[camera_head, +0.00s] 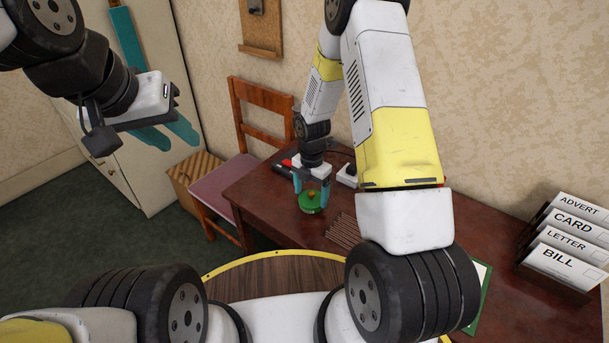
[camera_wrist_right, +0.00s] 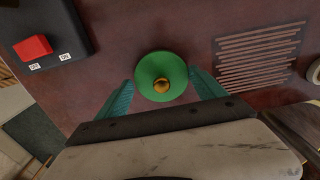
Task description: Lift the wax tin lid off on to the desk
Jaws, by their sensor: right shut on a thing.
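The green wax tin lid (camera_head: 311,205), round with a brass knob (camera_wrist_right: 161,86), is over the brown desk (camera_head: 262,190). The lid (camera_wrist_right: 150,68) also shows from above in the right wrist view. My right gripper (camera_head: 312,187) points down with its teal fingers on either side of the lid, shut on it. The tin body below is hidden, and I cannot tell whether the lid is clear of it. My left gripper (camera_head: 172,136) is open and empty at the upper left, away from the desk.
A row of thin brown sticks (camera_head: 345,231) lies right of the lid. A black box with a red switch (camera_wrist_right: 33,47) is on its other side. A letter rack (camera_head: 565,240) stands at the desk's right. A chair (camera_head: 225,180) stands at the desk's left end.

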